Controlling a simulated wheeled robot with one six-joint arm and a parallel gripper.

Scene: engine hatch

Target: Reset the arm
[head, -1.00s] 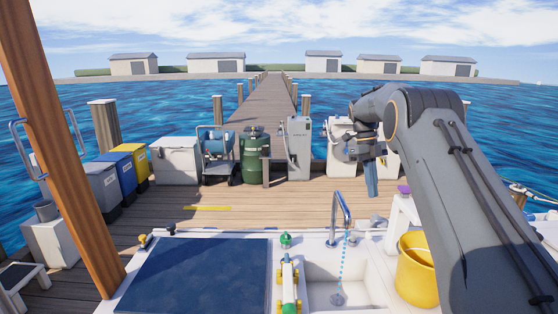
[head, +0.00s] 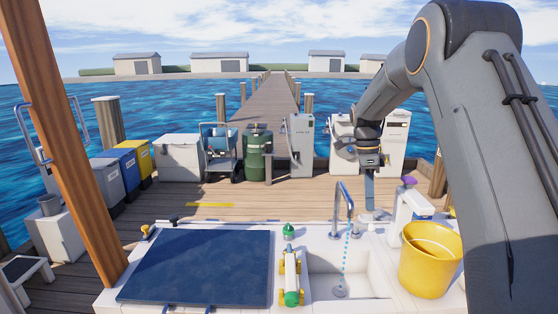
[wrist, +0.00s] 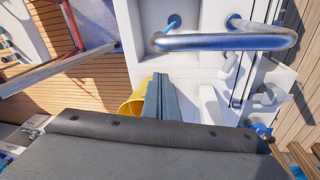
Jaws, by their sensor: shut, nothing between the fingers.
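My gripper (head: 369,190) hangs from my grey arm on the right side of the head view, pointing down. It is in front of the white cabinets on the dock and beyond the sink counter. Its two blue-grey fingers are together with nothing between them. In the wrist view the closed fingers (wrist: 163,98) show at the middle, with a yellow bucket (wrist: 133,103) partly hidden behind them.
A counter holds a dark blue panel (head: 195,265), a green-and-white bottle-like item (head: 290,275) and a sink (head: 340,275) with a curved tap (head: 345,195). The bucket (head: 430,258) stands right of the sink. A wooden post (head: 65,140) rises at left. Water surrounds the dock.

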